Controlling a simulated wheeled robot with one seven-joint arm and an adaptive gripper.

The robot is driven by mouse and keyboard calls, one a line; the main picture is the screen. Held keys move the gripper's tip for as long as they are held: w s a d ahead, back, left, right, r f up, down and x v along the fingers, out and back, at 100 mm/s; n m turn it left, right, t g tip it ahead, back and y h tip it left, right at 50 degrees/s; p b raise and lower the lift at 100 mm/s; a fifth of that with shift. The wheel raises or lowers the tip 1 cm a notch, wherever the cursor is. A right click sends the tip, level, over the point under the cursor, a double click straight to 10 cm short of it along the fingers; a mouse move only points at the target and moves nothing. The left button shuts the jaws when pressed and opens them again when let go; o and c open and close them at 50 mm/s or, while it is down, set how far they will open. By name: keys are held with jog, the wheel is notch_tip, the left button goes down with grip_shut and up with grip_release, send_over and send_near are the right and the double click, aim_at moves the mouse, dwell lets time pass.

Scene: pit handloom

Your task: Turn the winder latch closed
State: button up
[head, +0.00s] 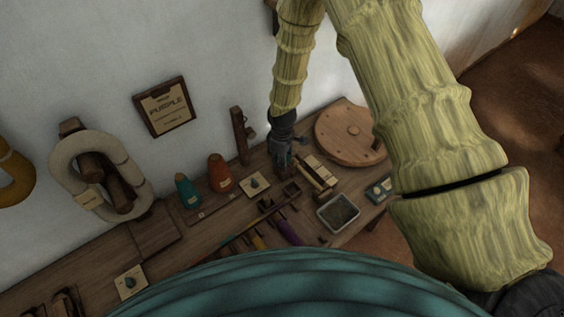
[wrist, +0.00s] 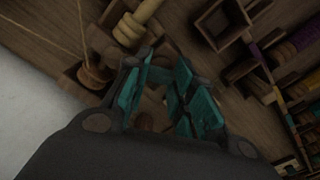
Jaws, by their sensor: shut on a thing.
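My gripper (head: 284,158) is low over the back of the wooden bench, against the left end of the bobbin winder (head: 318,174). In the wrist view my gripper (wrist: 162,98) has its teal finger pads closed around a small brown wooden piece (wrist: 146,121), which looks like the winder latch. The pads and fingers hide most of this piece, so I cannot tell its angle. The winder also shows in the wrist view (wrist: 135,25), with a pale ribbed roll just beyond the fingers.
A round wooden disc (head: 351,131) stands right of the gripper, and a grey tray (head: 338,213) lies in front. An upright wooden post (head: 240,137) stands to the left. Teal (head: 187,191) and orange (head: 220,172) cones and a dial plate (head: 255,184) are nearby. Open wooden boxes (wrist: 221,24) lie close to the fingers.

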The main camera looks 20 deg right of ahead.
jog(key=m+b, duration=0.1)
jog(key=m, duration=0.4)
jog(key=shift+m, duration=0.4)
dwell(0.3)
jog(key=o, duration=1)
jog(key=shift+r, duration=6)
